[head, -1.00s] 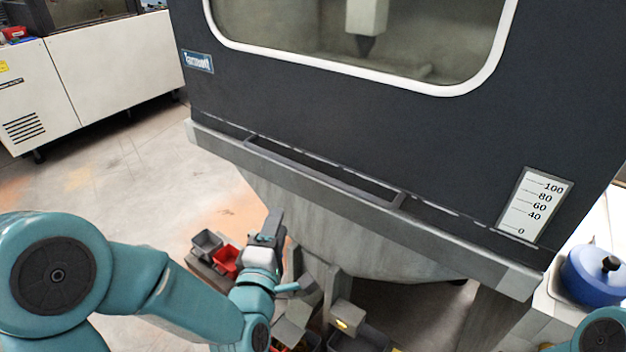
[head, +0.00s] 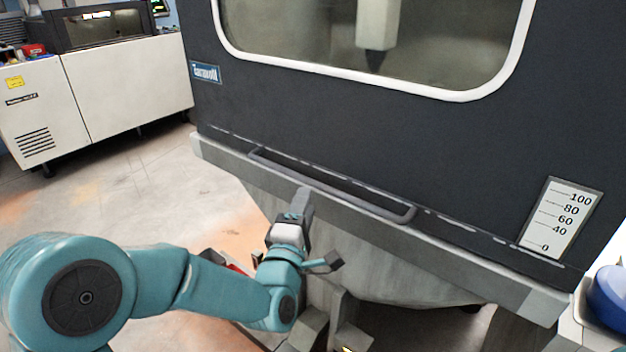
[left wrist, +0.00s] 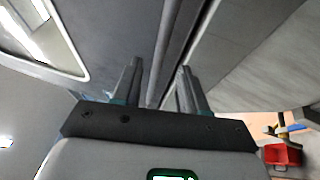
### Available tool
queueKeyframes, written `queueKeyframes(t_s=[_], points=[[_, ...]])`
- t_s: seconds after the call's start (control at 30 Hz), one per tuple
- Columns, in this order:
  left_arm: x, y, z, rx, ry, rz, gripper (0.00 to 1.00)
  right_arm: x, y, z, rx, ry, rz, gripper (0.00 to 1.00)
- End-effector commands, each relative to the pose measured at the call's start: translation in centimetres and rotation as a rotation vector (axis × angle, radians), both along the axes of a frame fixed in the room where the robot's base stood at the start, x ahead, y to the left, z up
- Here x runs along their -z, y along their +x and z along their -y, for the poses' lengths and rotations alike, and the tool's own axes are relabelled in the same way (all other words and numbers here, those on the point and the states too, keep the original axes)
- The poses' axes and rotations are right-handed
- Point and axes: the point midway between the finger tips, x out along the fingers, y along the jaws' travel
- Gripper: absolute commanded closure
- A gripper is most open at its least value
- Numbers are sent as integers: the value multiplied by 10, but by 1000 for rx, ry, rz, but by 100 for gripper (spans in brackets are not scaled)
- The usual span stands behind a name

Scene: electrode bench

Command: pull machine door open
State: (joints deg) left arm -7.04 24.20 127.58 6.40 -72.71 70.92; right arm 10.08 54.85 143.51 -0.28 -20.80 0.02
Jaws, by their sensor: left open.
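The machine door (head: 400,130) is a dark panel with a white-framed window (head: 380,45). It appears closed. A long grey bar handle (head: 340,192) runs along its lower edge, above a grey ledge. My right gripper is out of view.
A white cabinet machine (head: 125,85) stands at the back left, with open floor (head: 100,200) before it. A blue pot (head: 608,295) sits at the right edge. A red bin (left wrist: 283,155) shows low right in the left wrist view.

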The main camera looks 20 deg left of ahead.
Motion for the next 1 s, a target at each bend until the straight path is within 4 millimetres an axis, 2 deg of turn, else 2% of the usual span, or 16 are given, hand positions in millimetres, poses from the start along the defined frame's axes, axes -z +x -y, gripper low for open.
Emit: queueKeyframes(t_s=[0.1, 0.3, 0.47, 0.73, 0.87, 1.0], points=[[-6, 28, -1, 0, 0, 1, 58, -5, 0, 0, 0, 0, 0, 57], [-11, 59, -2, 1, 0, 0, 58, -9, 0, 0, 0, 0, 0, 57], [-12, 69, -3, 1, 0, -1, 58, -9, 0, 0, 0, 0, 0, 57], [-12, 70, -3, 1, 0, 0, 58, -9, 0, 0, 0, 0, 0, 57], [-12, 70, -3, 1, 0, 0, 100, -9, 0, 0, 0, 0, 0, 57], [-12, 70, -3, 1, 0, 0, 100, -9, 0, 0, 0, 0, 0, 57]])
